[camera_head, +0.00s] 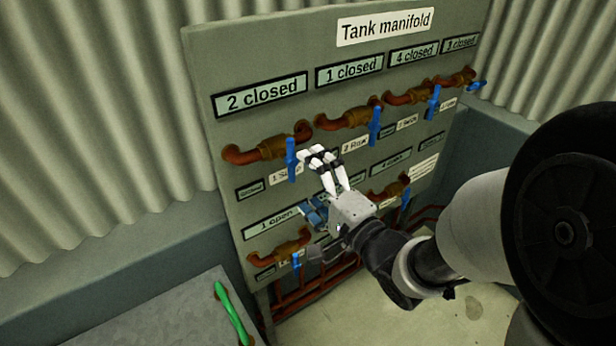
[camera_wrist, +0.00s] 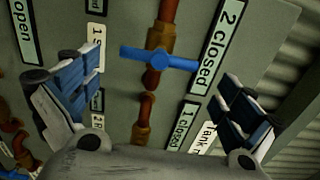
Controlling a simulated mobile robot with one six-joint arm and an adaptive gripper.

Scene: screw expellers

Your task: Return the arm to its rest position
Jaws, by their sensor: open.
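My gripper (camera_head: 322,160) is raised in front of the tank manifold panel (camera_head: 205,80), at its upper valve row. Its white fingers are spread and hold nothing. In the wrist view my gripper (camera_wrist: 155,95) is open, with a blue-padded finger at each side. A blue valve handle (camera_wrist: 160,58) on a copper pipe lies between and beyond the fingers, apart from them as far as I can see. In the head view the leftmost upper blue handle (camera_head: 291,160) is just left of the fingers. My arm hides part of the lower row.
The upper signs read "2 closed" (camera_head: 260,95), "1 closed" (camera_head: 349,70), "4 closed" and "3 closed". Other blue handles (camera_head: 375,126) stick out from the panel. A grey surface with a green bar (camera_head: 231,312) is at lower left. Corrugated wall (camera_head: 90,110) stands behind.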

